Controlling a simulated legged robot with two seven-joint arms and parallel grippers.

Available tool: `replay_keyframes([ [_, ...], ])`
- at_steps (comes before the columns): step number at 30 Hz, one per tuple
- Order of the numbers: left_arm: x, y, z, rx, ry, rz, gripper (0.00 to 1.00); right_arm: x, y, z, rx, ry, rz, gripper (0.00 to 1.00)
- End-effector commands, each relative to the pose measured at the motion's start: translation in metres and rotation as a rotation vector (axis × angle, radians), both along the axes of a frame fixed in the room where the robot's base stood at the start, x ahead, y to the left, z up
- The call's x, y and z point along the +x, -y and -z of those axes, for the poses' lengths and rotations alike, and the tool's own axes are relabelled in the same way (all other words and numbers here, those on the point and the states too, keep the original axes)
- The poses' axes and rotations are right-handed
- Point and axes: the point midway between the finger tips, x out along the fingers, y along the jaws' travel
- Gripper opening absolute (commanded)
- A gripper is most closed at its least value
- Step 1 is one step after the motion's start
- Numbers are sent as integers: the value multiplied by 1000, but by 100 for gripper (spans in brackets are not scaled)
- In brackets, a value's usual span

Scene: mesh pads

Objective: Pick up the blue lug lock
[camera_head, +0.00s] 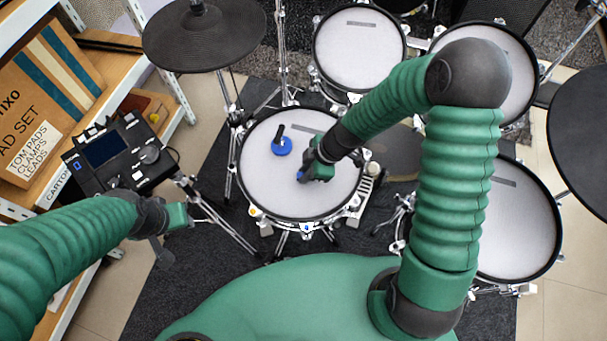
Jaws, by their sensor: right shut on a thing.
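My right gripper (304,176) is low over the white mesh pad (265,185) of the middle drum, right of the pad's centre. It is shut on a small blue piece, the blue lug lock (300,177), which shows only as a bit of blue at the fingertips; the gripper hides the rest. I cannot tell whether the lug lock still touches the pad. My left gripper (188,215) hangs at the left, between the drum module and the middle drum, away from the pad. Its fingers are too small and dark to read.
A round blue object with a black handle (281,146) lies on the same pad, up and left of my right gripper. Other drum pads stand behind and right. A black cymbal pad (204,35), a drum module (118,155) and shelves with a carton (45,95) are left.

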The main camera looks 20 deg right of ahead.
Motion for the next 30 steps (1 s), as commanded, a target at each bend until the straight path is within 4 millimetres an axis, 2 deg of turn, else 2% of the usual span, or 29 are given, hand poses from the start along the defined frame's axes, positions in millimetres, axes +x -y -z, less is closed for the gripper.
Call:
replay_keyframes([
  [11, 0, 0, -2, 0, 0, 0, 38, 0, 0, -3, 0, 1, 0, 0],
  [14, 0, 0, -5, 0, 0, 0, 38, 1, 0, -11, -1, 2, -1, 0],
  [20, 0, 0, -18, 0, 0, 0, 38, 1, 0, -40, -1, 3, 0, 0],
  [22, 0, 0, -14, 0, 0, 0, 38, -14, 2, -37, 1, -3, 4, 0],
  [30, 0, 0, -15, 0, 0, 0, 38, -78, 5, -43, 1, -3, 6, 0],
])
